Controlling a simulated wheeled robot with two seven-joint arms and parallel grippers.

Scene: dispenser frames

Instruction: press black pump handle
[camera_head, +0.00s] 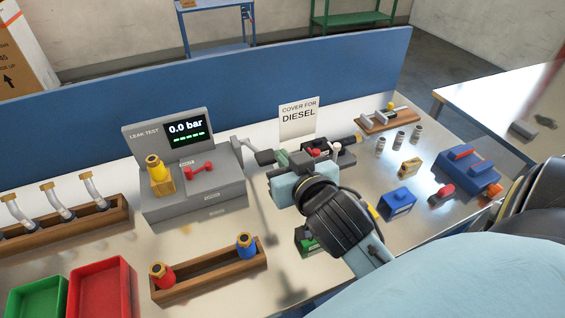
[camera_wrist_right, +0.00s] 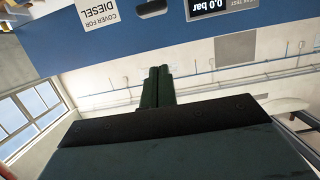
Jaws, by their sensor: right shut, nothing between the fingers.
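The grey leak test unit (camera_head: 190,180) stands on the bench, its screen reading 0.0 bar. A grey lever arm leaves its right side and ends in the black pump handle (camera_head: 264,157). In the right wrist view the black handle (camera_wrist_right: 151,8) shows at the top edge, apart from the fingertips. My right gripper (camera_head: 282,158) is just right of the handle in the head view, fingers shut and empty. The shut dark green fingers also show in the wrist view (camera_wrist_right: 157,72). Contact with the handle is not visible. My left gripper is out of view.
A yellow fitting (camera_head: 155,170) and a red lever (camera_head: 198,172) sit on the unit. A wooden rack (camera_head: 208,280) holds red and blue fittings in front. A "COVER FOR DIESEL" sign (camera_head: 299,118) stands behind my gripper. A blue panel (camera_head: 70,118) backs the bench. Parts lie to the right.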

